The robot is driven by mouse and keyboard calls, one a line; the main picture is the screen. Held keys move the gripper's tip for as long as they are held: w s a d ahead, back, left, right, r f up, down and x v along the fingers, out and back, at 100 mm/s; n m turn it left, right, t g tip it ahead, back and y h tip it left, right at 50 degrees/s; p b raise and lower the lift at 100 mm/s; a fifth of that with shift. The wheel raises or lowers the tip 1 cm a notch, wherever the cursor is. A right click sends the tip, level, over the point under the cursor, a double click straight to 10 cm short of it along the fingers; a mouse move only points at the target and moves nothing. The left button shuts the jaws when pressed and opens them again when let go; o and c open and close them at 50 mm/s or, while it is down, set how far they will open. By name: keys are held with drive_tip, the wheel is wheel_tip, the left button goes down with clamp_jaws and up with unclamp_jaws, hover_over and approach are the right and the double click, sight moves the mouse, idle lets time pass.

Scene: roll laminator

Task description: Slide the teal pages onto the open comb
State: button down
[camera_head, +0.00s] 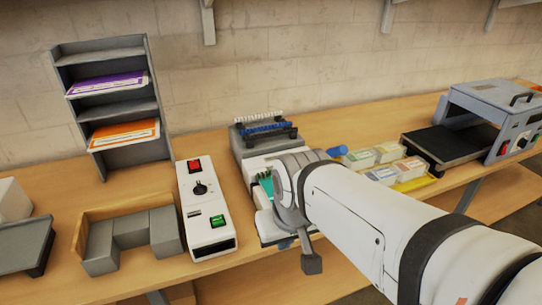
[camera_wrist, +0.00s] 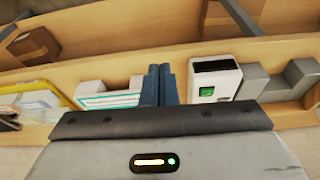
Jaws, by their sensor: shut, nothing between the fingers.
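The comb binder (camera_head: 238,143) stands on the bench in the middle of the head view. A white comb (camera_head: 258,117) stands with its teeth up along the back of it, with a blue strip just in front. The teal pages (camera_head: 266,185) lie on the front of the binder, partly hidden by my arm. In the wrist view the white pages with teal edging (camera_wrist: 108,100) are left of my gripper (camera_wrist: 158,72). My gripper is shut and empty, its two blue fingers side by side. In the head view my arm hides its fingertips.
A white control box (camera_head: 208,212) with red and green buttons stands left of the binder. Grey blocks in a wooden tray (camera_head: 82,238) are further left. A shelf rack (camera_head: 102,52) stands behind. A yellow card tray (camera_head: 418,182) and grey laminator (camera_head: 490,100) are right.

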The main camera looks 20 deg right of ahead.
drive_tip(key=w+d+f+t+b, duration=0.5)
drive_tip(key=w+d+f+b, duration=0.1)
drive_tip(key=w+d, duration=0.2)
drive_tip(key=w+d+f+t+b, duration=0.5)
drive_tip(key=w+d+t+b, duration=0.1)
drive_tip(key=w+d, duration=0.25)
drive_tip(key=w+p, duration=1)
drive_tip(key=shift+w+a+p, duration=0.3)
drive_tip(key=shift+w+a, duration=0.05)
drive_tip(key=shift+w+f, duration=0.2)
drive_tip(key=shift+f, duration=0.15)
drive_tip(key=shift+f+b, duration=0.4)
drive_tip(key=shift+f, duration=0.2)
drive_tip(key=shift+s, duration=0.1)
